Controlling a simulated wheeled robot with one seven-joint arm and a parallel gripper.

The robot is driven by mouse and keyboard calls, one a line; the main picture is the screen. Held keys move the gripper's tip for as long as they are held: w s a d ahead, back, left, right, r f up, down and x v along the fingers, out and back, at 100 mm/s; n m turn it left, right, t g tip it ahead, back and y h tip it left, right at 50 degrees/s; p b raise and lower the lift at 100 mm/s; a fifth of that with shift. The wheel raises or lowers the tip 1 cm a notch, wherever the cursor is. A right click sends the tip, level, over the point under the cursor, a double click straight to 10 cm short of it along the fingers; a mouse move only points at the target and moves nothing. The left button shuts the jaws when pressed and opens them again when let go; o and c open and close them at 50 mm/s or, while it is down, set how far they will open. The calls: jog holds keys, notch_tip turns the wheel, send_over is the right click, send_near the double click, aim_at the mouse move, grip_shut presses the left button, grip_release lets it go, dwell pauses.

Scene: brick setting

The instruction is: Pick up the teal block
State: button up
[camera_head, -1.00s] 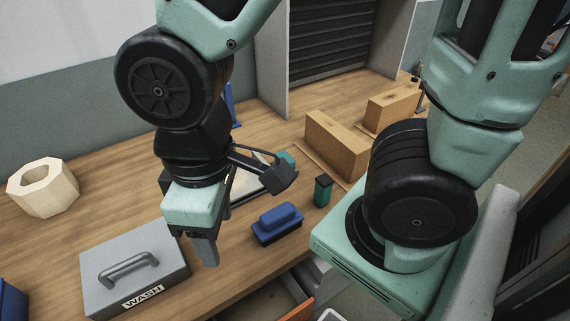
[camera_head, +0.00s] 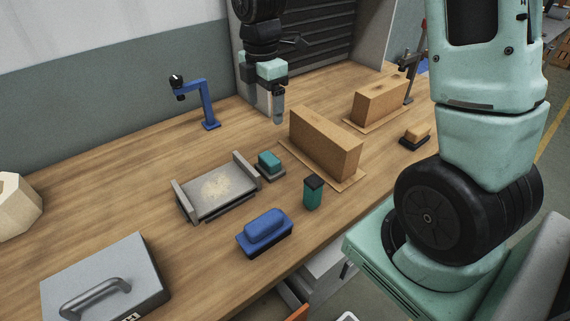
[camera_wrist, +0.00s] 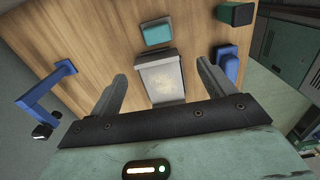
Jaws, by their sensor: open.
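The teal block (camera_head: 270,160) sits on a small dark base on the wooden bench, between the grey tray and the large tan block. It also shows in the wrist view (camera_wrist: 157,34), beyond my fingertips and near the top of the picture. My gripper (camera_head: 278,110) is open and empty, raised over the back of the bench, behind the teal block and apart from it. In the wrist view my gripper (camera_wrist: 161,72) has its fingers spread to either side of the grey tray in the picture.
The grey tray (camera_head: 218,193) with side walls stands left of the teal block. A large tan block (camera_head: 325,145) is close on its right. A black-topped green block (camera_head: 313,194) and a blue block (camera_head: 265,226) lie nearer. A blue bent stand (camera_head: 205,100) is at the back left.

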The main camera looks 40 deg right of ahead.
jog(key=p, duration=0.1)
send_over(267, 158)
jog(key=f, duration=1.1)
jog(key=shift+s+d+f, duration=0.1)
jog(key=shift+s+d, duration=0.1)
jog(key=shift+d, duration=0.1)
jog(key=shift+w+a+f+p, duration=0.15)
jog(key=shift+f+p, duration=0.3)
jog(key=shift+f, duration=1.15)
jog(key=shift+a+f+p, duration=0.1)
jog(key=shift+f+p, duration=0.3)
jog(key=shift+f, duration=1.15)
jog(key=c, duration=1.2)
jog(key=shift+c, duration=0.2)
jog(key=shift+r, duration=0.15)
notch_tip(267, 158, up, 10)
jog(key=shift+f+b, duration=0.1)
jog(key=shift+b, duration=0.6)
